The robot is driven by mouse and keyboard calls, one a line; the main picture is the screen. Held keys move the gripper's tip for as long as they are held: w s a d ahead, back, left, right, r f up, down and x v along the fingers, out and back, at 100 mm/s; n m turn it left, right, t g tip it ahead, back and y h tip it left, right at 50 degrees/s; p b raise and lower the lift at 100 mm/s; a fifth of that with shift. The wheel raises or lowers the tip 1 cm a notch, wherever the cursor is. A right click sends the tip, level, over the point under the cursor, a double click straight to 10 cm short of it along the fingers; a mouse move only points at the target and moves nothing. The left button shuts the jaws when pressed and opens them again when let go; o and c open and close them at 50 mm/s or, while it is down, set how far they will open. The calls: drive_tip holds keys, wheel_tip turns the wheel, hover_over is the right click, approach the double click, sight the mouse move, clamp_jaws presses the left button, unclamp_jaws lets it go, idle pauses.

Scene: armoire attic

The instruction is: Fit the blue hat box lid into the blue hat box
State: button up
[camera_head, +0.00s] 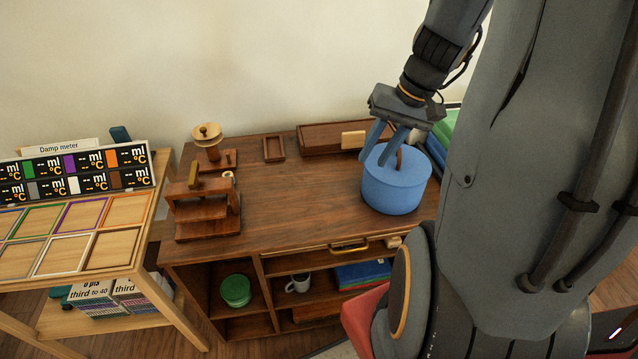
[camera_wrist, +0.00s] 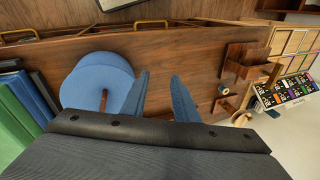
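The blue hat box (camera_head: 396,193) stands upright on the right part of the wooden desk top. Its round blue top, which looks like the blue hat box lid (camera_head: 415,165), shows a brown handle partly behind my fingers. In the wrist view the box (camera_wrist: 95,58) is left of my fingers, and its lid (camera_wrist: 82,88) shows the thin brown handle. I cannot tell how deep the lid sits. My gripper (camera_head: 380,158) is at the box's upper left side in the head view. In the wrist view my gripper (camera_wrist: 160,90) is open, with only desk between its fingers.
Green and blue books (camera_wrist: 22,105) stand close beside the box. A long wooden tray (camera_head: 325,139) lies behind it. A wooden press (camera_head: 207,207) and a spool stand (camera_head: 207,140) are on the left. The desk's middle (camera_head: 290,200) is clear. A Damp meter table (camera_head: 70,230) stands left.

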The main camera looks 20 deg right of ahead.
drive_tip(key=s+a+n+h, duration=0.1)
drive_tip(key=a+n, duration=0.1)
drive_tip(key=a, duration=0.6)
drive_tip(key=s+a+f+n+h, duration=0.1)
drive_tip(key=s+a+n+h, duration=0.1)
drive_tip(key=a, duration=0.5)
drive_tip(key=shift+s+a+n+g, duration=0.25)
drive_tip(key=shift+a+n+g, duration=0.15)
